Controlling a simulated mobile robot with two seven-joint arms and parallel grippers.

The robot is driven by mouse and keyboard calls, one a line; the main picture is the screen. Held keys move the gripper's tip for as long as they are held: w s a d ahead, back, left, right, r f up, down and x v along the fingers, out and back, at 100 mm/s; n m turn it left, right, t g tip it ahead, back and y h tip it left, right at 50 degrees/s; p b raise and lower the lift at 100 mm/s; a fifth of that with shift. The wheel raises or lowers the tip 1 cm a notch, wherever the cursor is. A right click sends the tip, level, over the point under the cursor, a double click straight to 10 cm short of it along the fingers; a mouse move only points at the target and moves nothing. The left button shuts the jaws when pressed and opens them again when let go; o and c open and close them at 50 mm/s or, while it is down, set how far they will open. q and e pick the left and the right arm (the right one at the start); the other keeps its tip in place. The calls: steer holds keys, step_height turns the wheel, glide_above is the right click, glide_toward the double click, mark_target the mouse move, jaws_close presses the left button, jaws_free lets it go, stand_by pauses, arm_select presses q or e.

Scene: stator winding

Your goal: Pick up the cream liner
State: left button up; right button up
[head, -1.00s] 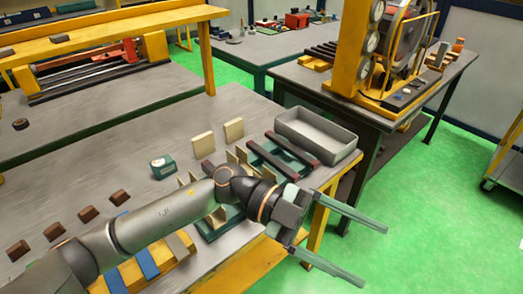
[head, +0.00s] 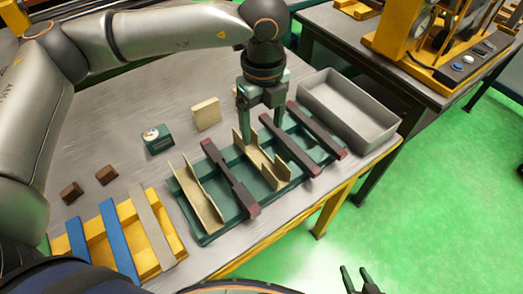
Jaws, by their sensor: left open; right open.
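My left gripper (head: 262,122) points down over the green tray (head: 205,238), open, its fingers near the upper edge of a folded cream liner (head: 262,165) in the tray's middle. I cannot tell if they touch it. Another folded cream liner (head: 198,195) sits in the tray's left part. A flat cream block (head: 207,113) stands on the table left of the gripper; a cream piece behind the gripper is mostly hidden. My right gripper (head: 360,281) is open and empty at the bottom edge, over the green floor.
Dark red bars (head: 230,178) lie across the tray. A grey bin (head: 348,108) stands to its right. A yellow rack (head: 160,232) with blue and grey strips is at its left. A small green box (head: 157,139) and brown blocks (head: 106,175) lie on the grey table.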

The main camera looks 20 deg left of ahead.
mark_target(260, 160)
arm_select(q)
step_height(260, 160, down, 3)
steer(key=shift+f, duration=0.15)
steer(key=f, duration=0.1)
steer(key=f+p, duration=0.1)
steer(key=f, duration=0.2)
steer(key=shift+s+a, duration=0.25)
steer(key=shift+s, duration=0.05)
steer(key=shift+f, duration=0.7)
steer(key=c, duration=1.1)
steer(key=shift+o, duration=0.2)
steer(key=shift+r, duration=0.15)
